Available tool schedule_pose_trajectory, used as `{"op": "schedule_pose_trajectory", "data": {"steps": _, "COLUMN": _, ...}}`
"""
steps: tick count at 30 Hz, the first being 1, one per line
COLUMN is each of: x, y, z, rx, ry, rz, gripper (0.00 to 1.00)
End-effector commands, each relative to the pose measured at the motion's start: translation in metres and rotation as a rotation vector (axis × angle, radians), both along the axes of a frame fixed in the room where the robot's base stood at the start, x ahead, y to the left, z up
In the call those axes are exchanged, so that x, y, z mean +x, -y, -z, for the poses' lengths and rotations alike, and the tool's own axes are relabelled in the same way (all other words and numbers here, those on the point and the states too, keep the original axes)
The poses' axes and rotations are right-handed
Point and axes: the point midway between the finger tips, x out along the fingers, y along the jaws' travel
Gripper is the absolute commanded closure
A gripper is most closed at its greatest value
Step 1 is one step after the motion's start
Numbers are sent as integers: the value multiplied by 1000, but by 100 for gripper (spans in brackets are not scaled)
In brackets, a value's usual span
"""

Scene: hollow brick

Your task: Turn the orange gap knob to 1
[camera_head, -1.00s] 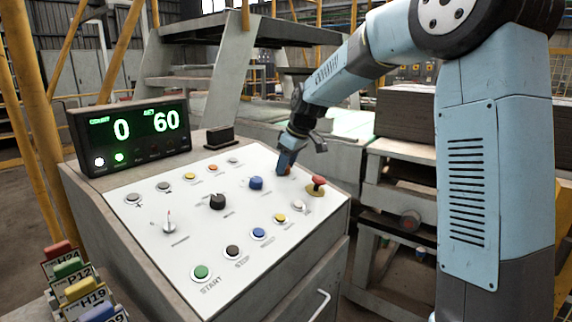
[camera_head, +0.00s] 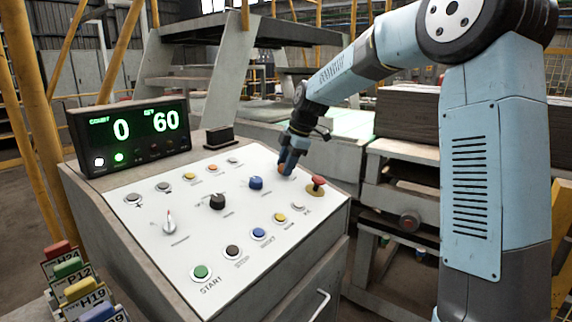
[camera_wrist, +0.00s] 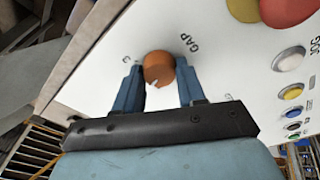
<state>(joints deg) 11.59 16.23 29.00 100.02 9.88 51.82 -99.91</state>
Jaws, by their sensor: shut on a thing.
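The orange gap knob (camera_wrist: 158,68) sits on the white panel between the two blue fingers of my gripper (camera_wrist: 160,80) in the wrist view. The fingers are shut on its sides. A white pointer mark shows on the knob's near edge, and the word GAP is printed beside it. The scale digits are partly hidden by the fingers. In the head view my gripper (camera_head: 287,168) is down at the panel's far right corner, and the knob is mostly hidden behind it.
A red mushroom button (camera_head: 318,181) stands close to the right of my gripper, and a blue knob (camera_head: 256,183) to its left. Several push buttons and a black knob (camera_head: 217,202) cover the white panel (camera_head: 190,245). A display (camera_head: 132,135) reads 0 and 60.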

Motion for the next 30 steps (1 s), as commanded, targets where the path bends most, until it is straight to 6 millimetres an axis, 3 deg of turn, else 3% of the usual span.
{"op": "schedule_pose_trajectory", "data": {"steps": 15, "x": 2, "y": 1, "z": -1, "rx": -79, "ry": 96, "rz": -423, "gripper": 91}}
{"op": "schedule_pose_trajectory", "data": {"steps": 30, "x": 2, "y": 1, "z": -2, "rx": -113, "ry": 136, "rz": -596, "gripper": 91}}
